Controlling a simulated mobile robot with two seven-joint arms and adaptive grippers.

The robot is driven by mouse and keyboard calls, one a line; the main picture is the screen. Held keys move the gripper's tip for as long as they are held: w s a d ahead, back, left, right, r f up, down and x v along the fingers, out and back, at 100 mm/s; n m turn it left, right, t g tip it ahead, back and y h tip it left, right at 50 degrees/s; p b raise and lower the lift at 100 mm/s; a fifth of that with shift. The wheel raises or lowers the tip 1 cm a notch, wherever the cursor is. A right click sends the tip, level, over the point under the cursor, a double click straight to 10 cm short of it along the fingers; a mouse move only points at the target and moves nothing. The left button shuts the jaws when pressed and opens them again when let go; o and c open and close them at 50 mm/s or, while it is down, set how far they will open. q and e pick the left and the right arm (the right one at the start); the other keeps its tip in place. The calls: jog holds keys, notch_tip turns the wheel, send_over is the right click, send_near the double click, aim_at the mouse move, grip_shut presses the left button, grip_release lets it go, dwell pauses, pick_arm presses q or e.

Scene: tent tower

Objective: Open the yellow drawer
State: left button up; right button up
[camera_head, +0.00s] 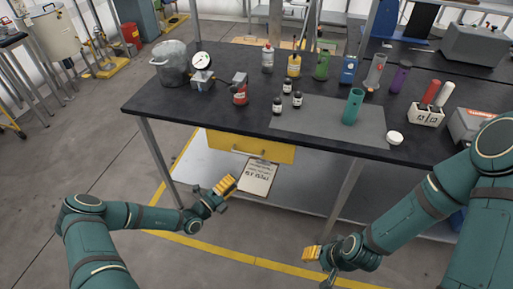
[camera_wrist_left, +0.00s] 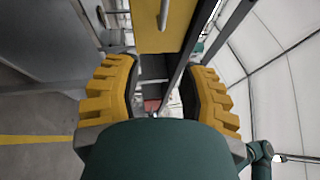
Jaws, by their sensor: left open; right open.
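The yellow drawer (camera_head: 276,153) sits under the front edge of the black table and looks shut. Its front carries a bar handle (camera_head: 240,150). In the left wrist view the drawer (camera_wrist_left: 145,30) and its handle (camera_wrist_left: 164,14) are at the top, beyond the fingers. My left gripper (camera_head: 226,187) is open and empty, below and in front of the drawer, apart from the handle. Its yellow fingers (camera_wrist_left: 163,75) stand apart in the wrist view. My right gripper (camera_head: 314,262) is open and empty, low in front of the table, away from the drawer.
A clipboard (camera_head: 258,177) is just below the drawer, close to my left gripper. Table legs (camera_head: 157,160) stand left and right of the drawer. Bottles, a pot (camera_head: 172,66) and a green cup (camera_head: 352,106) stand on the tabletop (camera_head: 215,112). The floor in front is clear.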

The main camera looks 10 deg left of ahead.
aim_at(249, 154)
pick_arm(q)
jog(key=w+d, duration=0.1)
jog(key=w, duration=0.3)
jog(key=w+d+r+n+y+b, duration=0.1)
jog(key=w, duration=0.3)
jog(key=w+d+r+n+t, duration=0.1)
jog(key=w, duration=0.4)
jog(key=shift+d+r, duration=0.2)
jog(key=shift+c, duration=0.4)
grip_shut()
